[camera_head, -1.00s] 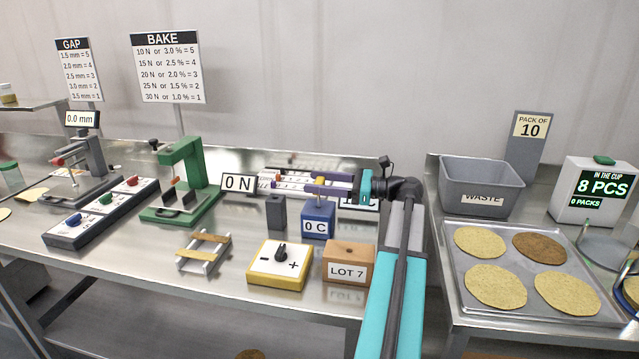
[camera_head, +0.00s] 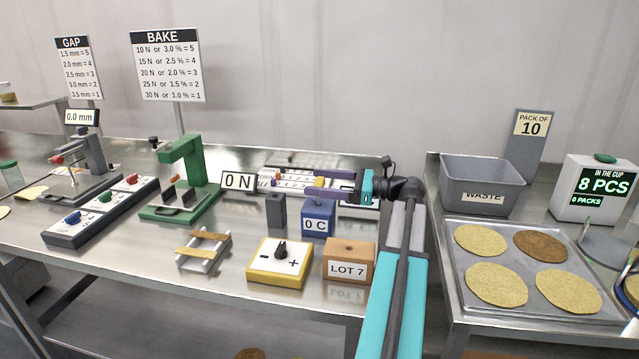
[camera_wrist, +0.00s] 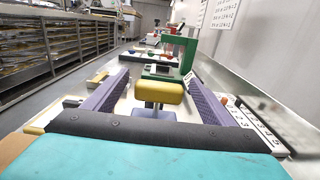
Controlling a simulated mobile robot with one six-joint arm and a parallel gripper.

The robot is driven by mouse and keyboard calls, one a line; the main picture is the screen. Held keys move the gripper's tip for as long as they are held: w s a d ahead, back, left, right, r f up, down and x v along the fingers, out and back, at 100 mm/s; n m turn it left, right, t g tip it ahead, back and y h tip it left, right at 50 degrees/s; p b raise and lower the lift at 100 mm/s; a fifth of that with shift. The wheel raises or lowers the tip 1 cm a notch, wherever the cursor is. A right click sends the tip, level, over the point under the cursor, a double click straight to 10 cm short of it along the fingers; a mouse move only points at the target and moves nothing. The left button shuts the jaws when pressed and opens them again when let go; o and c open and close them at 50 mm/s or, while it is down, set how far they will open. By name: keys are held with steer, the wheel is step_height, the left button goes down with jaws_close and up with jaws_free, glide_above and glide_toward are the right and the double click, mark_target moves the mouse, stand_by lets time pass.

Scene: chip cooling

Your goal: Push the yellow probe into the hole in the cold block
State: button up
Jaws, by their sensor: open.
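The yellow probe (camera_wrist: 158,91) has a yellow head on a thin stem; in the head view its head (camera_head: 319,182) shows above the blue block. The cold block (camera_head: 318,217) is blue and labelled "0 C"; its hole is hidden under the probe. The stem's lower end is hard to make out, so I cannot tell how deep it sits. My gripper (camera_head: 310,188) is open and reaches in from the right at the height of the yellow head. In the wrist view its purple fingers (camera_wrist: 161,95) stand on either side of the head, with gaps.
A grey block (camera_head: 276,211) stands left of the cold block. A green press (camera_head: 184,178) stands further left.

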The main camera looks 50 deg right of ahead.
steer(key=b+v, duration=0.1)
steer(key=v, duration=1.2)
steer(key=shift+s+b, duration=0.2)
steer(key=shift+b, duration=0.2)
stand_by(0.4)
